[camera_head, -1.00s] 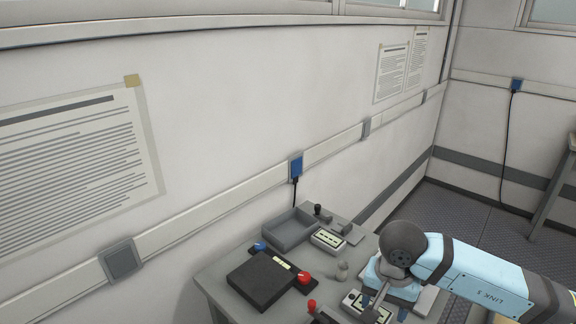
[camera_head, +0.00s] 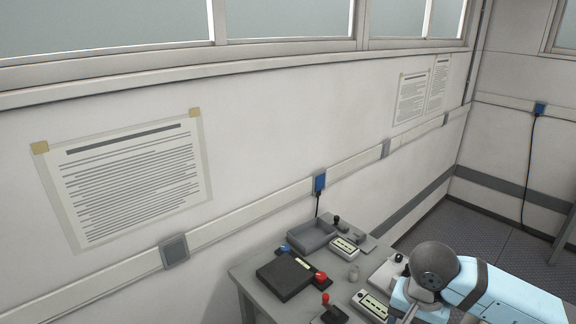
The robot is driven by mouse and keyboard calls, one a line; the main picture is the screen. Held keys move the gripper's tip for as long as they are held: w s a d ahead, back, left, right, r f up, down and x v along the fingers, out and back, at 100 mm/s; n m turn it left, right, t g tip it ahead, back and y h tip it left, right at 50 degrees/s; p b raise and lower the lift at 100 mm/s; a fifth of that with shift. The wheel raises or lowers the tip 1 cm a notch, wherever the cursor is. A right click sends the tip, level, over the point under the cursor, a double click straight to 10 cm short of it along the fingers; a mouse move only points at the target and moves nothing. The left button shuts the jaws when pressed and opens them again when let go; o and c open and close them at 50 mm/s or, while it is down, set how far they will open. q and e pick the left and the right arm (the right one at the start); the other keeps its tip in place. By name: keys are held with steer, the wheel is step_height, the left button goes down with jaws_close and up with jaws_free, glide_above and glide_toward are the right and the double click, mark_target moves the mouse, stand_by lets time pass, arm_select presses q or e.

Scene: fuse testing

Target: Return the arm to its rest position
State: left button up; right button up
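My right arm comes in from the right, a light blue link (camera_head: 506,297) with a dark grey round joint (camera_head: 434,266). Its light blue wrist (camera_head: 412,300) hangs over the front right part of the grey table (camera_head: 246,271). The fingers of the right gripper are not clearly visible; the wrist and the lower picture edge hide them. My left arm and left gripper are not in view.
On the table are a black box (camera_head: 285,276), an empty grey tray (camera_head: 311,236), a red-topped joystick device (camera_head: 328,311), a small labelled device (camera_head: 344,248) and a grey-white device (camera_head: 388,272) beside the arm. The wall stands behind. Floor (camera_head: 470,229) is open at right.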

steer(key=s+a+m+g+y+b, duration=0.1)
steer(key=s+a+m+g+y, duration=0.1)
steer(key=s+a+m+y, duration=0.5)
steer(key=s+a+m+g+y, duration=0.1)
steer(key=s+a+m+y, duration=0.25)
steer(key=a+y, duration=0.7)
steer(key=w+d+f+n+t+h+b, duration=0.1)
steer(key=w+d+f+n+t+h, duration=0.3)
steer(key=n+t, duration=0.9)
steer(key=w+d+f+n+t+h+b, duration=0.1)
steer(key=d+f+n+t+h, duration=0.45)
steer(key=n, duration=1.45)
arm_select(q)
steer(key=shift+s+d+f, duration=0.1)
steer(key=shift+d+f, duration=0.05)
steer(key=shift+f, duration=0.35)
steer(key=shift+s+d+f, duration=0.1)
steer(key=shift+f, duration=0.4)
arm_select(e)
steer(key=s+d+f+m+g+h, duration=0.2)
steer(key=s+f+m, duration=0.3)
steer(key=f, duration=0.3)
steer(key=s+d+f+m+g+h, duration=0.2)
steer(key=s+f+m, duration=0.3)
steer(key=f+m, duration=0.3)
steer(key=shift+s+d+f+g+h, duration=0.25)
steer(key=shift+s+f+g+h, duration=0.1)
steer(key=shift+h, duration=0.15)
